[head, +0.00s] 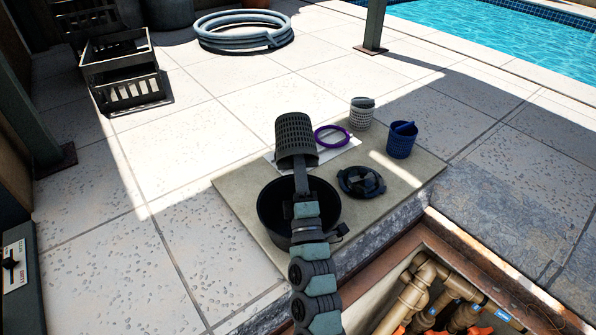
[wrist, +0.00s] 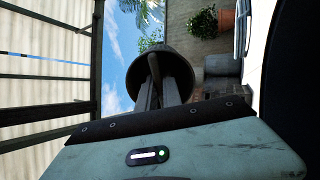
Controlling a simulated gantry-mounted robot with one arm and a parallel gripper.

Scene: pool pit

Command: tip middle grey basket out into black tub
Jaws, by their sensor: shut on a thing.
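The dark grey perforated basket (head: 296,133) is off the slab, tipped over with its closed end up and its wide rim down, beyond and above the black tub (head: 265,207). My gripper (head: 300,172) is shut on the basket, seemingly on its handle. In the wrist view my gripper (wrist: 163,92) reaches to the handle bar across the basket's dark mouth (wrist: 137,72). The tub stands upright under my wrist, which hides part of its opening. Its inside is dark, and I cannot tell what lies in it or in the basket.
A light grey basket (head: 362,112), a blue basket (head: 401,142), a purple ring (head: 332,136) and a round black lid (head: 361,182) are on the slab (head: 410,178). An open pit with pipes (head: 410,295) lies at front right.

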